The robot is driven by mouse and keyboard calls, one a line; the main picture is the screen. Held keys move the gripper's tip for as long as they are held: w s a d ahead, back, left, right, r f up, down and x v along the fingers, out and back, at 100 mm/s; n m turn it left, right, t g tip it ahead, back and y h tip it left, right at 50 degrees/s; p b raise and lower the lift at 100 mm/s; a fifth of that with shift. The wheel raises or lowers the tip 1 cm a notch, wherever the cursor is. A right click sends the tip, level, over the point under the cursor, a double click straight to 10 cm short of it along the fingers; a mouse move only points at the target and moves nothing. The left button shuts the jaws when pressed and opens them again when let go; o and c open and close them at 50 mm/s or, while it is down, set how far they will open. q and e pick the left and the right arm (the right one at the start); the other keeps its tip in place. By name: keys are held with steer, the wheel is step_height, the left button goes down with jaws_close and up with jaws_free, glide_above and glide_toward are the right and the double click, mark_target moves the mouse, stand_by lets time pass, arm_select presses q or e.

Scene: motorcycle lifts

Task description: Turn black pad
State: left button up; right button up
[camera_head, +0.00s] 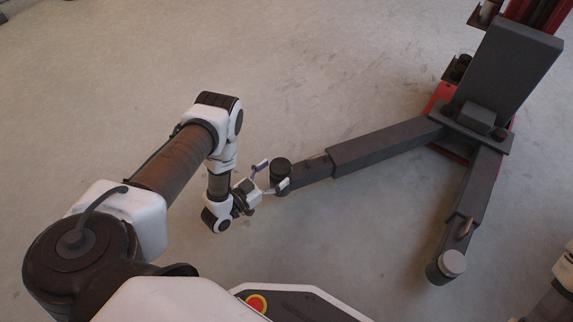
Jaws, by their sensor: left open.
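The black pad (281,167) is a short round cylinder at the free end of a lift arm (386,145), near the middle of the view. My left gripper (273,175) comes in from the left and is open. Its two light fingertips are at the pad, one on the upper left side and one along the lower side. I cannot tell whether they touch it. My right gripper is not in view; only a part of my right arm shows at the lower right edge.
A second lift arm (479,198) ends in a grey-topped round pad (452,264). Both arms meet at a dark post (509,70) with a red base at the upper right. The concrete floor (345,230) between the arms is clear.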

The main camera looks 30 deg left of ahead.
mark_target(286, 163)
arm_select(q)
steer(key=b+x, duration=0.2)
steer(key=x, duration=0.2)
steer(key=shift+w+f, duration=0.15)
steer(key=shift+w, duration=0.2)
steer(key=shift+w+d, duration=0.15)
steer(key=shift+w, duration=0.15)
steer(key=c, duration=1)
arm_select(e)
step_height(286, 163, down, 3)
steer(key=shift+w+r, duration=0.1)
steer(key=shift+w, duration=0.05)
arm_select(q)
steer(key=shift+n+y, duration=0.3)
steer(key=shift+y, duration=0.2)
arm_select(e)
steer(key=shift+r, duration=0.1)
